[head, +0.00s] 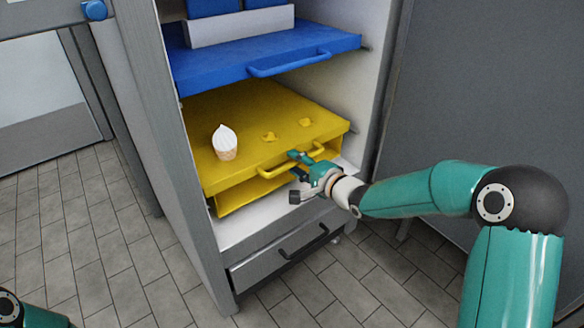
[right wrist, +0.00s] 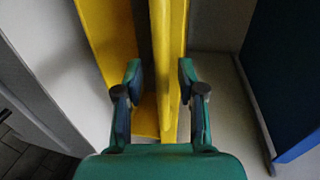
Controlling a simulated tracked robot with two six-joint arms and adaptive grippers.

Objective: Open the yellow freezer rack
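The yellow freezer rack (head: 225,112) is in the freezer on the level below the blue one, with a bar handle (head: 268,172) on its front. My right gripper (head: 299,160) is at the right part of this handle. In the right wrist view the fingers (right wrist: 161,75) are apart, with the yellow handle bar (right wrist: 172,40) between them, nearer the right finger. I cannot tell whether a finger touches it. My left gripper is not in view.
A white ice cream cone (head: 224,143) stands on the yellow rack, near yellow holders with holes. Above is the blue rack (head: 215,62) with its own handle. A grey drawer (head: 270,262) is below. The freezer's left wall (head: 175,150) stands close by.

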